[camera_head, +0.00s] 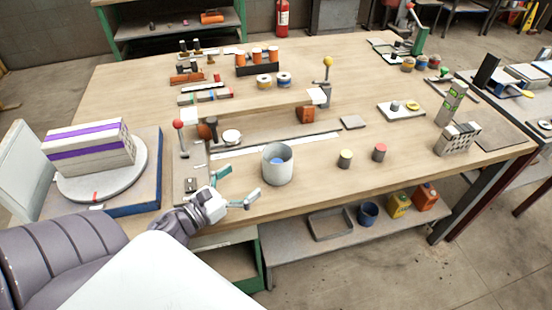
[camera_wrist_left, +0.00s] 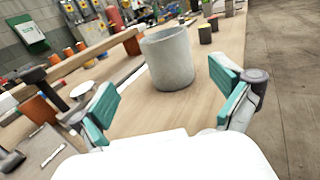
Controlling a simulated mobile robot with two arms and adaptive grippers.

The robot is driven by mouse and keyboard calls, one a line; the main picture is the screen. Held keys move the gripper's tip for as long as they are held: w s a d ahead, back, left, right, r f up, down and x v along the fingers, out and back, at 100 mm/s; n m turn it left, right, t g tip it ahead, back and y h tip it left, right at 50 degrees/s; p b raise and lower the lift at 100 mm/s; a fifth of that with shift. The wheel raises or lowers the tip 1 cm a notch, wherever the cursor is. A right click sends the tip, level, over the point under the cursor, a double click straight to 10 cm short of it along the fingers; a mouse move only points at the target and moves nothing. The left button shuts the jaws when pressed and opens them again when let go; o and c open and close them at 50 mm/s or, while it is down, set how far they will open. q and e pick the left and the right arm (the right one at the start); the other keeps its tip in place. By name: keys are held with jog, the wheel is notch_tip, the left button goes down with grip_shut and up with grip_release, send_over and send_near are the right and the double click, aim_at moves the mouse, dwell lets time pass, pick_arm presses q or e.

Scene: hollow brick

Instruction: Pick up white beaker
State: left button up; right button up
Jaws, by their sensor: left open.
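In the left wrist view the beaker (camera_wrist_left: 168,58) stands upright beyond and between my fingers. My left gripper (camera_head: 245,184) is open and empty just left of the beaker, its teal pads facing each other; it also shows in the left wrist view (camera_wrist_left: 166,100). It appears apart from the beaker. My right gripper is not in view.
A yellow-topped cylinder (camera_head: 345,159) and a red-topped cylinder (camera_head: 380,152) stand right of the beaker. A red-knobbed lever (camera_head: 181,138) rises at left. A turntable (camera_head: 102,178) with a striped block is farther left. A hollow brick (camera_head: 458,140) stands at right.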

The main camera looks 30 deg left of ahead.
aim_at(265, 164)
pick_arm(q)
jog(key=w, duration=0.2)
jog(key=w+d, duration=0.1)
jog(key=w, duration=0.1)
jog(key=w+p, duration=0.1)
jog(key=shift+w+d+r, duration=0.2)
jog(key=shift+w+d, duration=0.05)
jog(key=shift+w, duration=0.65)
jog(key=w+p, duration=0.1)
jog(key=w, duration=0.1)
jog(key=w+d+p, duration=0.1)
jog(key=w, duration=0.1)
jog(key=shift+w+d+r, duration=0.15)
jog(key=shift+d, duration=0.05)
jog(key=shift+w, duration=0.25)
jog(key=shift+s, duration=0.1)
jog(key=c, duration=1.2)
jog(key=shift+c, duration=0.5)
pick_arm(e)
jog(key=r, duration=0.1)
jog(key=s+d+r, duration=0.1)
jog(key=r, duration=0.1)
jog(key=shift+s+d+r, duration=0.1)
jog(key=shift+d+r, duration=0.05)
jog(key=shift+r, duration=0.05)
